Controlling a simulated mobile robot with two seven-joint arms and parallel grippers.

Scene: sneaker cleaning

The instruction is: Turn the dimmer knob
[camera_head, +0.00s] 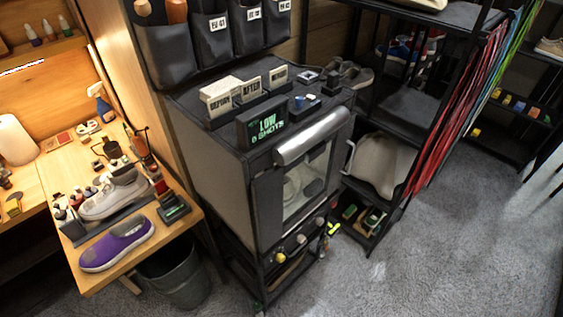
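A dark box-shaped cabinet (228,165) with a glass door (305,182) stands in the middle of the view. Its lower front strip carries a row of knobs: a yellowish knob (279,257), a pale knob (301,239) and another knob (320,221) at the right. I cannot tell which is the dimmer knob, as their markings are too small to read. The glass door looks closed below a thick silver bar (312,137). Neither of my grippers is in view.
A wooden bench (98,277) at left holds a purple shoe (117,243), a pale sneaker (114,195) and several bottles. A grey bin (180,275) stands between bench and cabinet. A black shelf rack (392,158) stands at right. Grey carpet (440,255) in front is clear.

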